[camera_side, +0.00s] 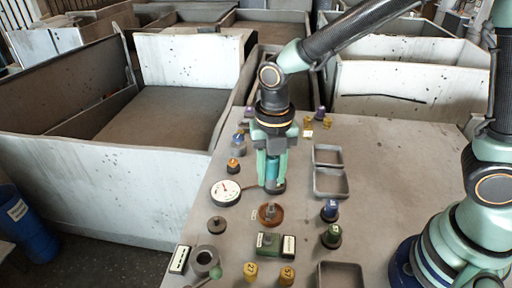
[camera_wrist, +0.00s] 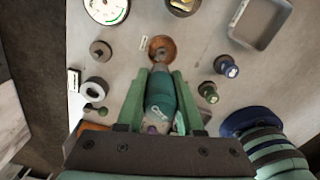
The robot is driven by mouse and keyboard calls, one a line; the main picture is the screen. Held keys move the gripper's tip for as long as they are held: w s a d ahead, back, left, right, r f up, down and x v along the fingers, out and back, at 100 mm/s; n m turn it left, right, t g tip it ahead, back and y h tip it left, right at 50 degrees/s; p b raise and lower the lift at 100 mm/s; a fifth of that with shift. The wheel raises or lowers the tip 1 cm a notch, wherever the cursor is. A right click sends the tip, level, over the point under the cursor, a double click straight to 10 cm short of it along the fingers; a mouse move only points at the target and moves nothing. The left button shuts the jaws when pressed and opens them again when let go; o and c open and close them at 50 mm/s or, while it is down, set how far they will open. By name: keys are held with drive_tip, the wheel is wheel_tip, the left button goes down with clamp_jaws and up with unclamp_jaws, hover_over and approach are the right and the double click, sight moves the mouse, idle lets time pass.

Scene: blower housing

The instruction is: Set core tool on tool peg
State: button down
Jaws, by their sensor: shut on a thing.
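My gripper (camera_side: 273,178) points down over the table, its green fingers closed around the core tool (camera_side: 272,170). In the wrist view the core tool (camera_wrist: 163,105) is a teal cylinder marked "Core", gripped between both fingers (camera_wrist: 161,95), with its narrower grey end pointing at a brown round dish (camera_wrist: 155,41). In the side view the dish (camera_side: 264,220) lies nearer the camera than the tool, with a small grey upright piece (camera_side: 270,209) in its middle, which may be the tool peg. A dark round piece (camera_side: 276,189) shows at the tool's lower end. I cannot tell whether the tool touches the table.
A white dial gauge (camera_side: 225,192) stands left of the gripper. Grey trays (camera_side: 329,184) lie to the right. Blue (camera_side: 330,210) and green (camera_side: 332,236) knobbed parts, a grey ring (camera_side: 204,261) and a green block (camera_side: 268,245) stand nearer the camera.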

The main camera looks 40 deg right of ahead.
approach(216, 218)
drive_tip(key=shift+s+d+f, duration=0.1)
drive_tip(key=shift+d, duration=0.05)
drive_tip(key=shift+a+f, duration=0.15)
drive_tip(key=shift+a, duration=0.05)
drive_tip(key=shift+f, duration=2.4)
drive_tip(key=shift+f, duration=0.2)
drive_tip(key=shift+f, duration=0.3)
drive_tip(key=shift+f, duration=0.95)
drive_tip(key=shift+c, duration=2.3)
unclamp_jaws()
drive_tip(key=shift+o, duration=0.3)
